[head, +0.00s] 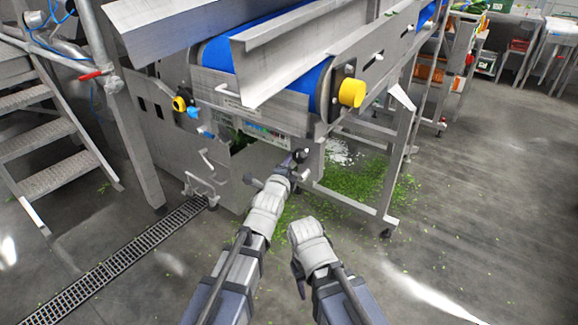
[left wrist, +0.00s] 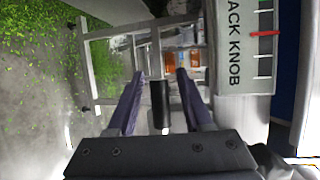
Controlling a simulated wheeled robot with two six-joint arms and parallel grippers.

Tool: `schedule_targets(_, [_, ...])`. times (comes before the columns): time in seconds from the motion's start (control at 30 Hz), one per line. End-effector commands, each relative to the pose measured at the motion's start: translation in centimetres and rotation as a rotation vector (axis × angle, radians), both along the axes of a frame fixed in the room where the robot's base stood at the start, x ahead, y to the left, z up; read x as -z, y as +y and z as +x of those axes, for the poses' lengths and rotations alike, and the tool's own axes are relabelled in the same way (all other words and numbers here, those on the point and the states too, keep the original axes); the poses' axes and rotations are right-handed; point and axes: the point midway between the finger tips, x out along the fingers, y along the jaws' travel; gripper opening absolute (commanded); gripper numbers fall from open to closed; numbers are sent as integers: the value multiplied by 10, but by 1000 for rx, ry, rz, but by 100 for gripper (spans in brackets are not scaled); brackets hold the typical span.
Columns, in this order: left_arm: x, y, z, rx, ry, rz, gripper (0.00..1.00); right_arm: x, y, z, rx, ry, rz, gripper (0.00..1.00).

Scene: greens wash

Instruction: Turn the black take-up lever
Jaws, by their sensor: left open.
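The black take-up lever shows in the left wrist view as a black cylindrical handle (left wrist: 160,103), upright in the picture, between the two dark fingers of my left gripper (left wrist: 160,88). The fingers are apart, with a visible gap on each side of the handle. In the head view my left gripper (head: 297,160) is at the lower end of the conveyor frame, where the lever is too small and covered to make out clearly. My right gripper (head: 299,280) hangs low over the floor, away from the machine; its fingers are mostly hidden.
A label (left wrist: 235,48) with "ACK KNOB" shows beside the lever. The conveyor has a blue belt (head: 218,52) and a yellow knob (head: 352,92). Metal frame legs (head: 396,160) stand to the right. Greens (head: 350,190) litter the floor. Steps (head: 45,130) and a drain grate (head: 125,262) lie left.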

Motion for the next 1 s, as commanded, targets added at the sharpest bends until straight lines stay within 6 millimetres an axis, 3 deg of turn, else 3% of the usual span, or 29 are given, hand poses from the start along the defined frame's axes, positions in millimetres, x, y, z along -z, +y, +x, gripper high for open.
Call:
schedule_targets(0.2, [0,0,0,0,0,0,48,0,0,0,0,0,0,50])
schedule_targets(0.63, [0,0,0,0,0,0,0,0,0,0,0,0,0,50])
schedule_targets(1.0, [0,0,-1,0,0,1,0,0,0,0,0,0,0,50])
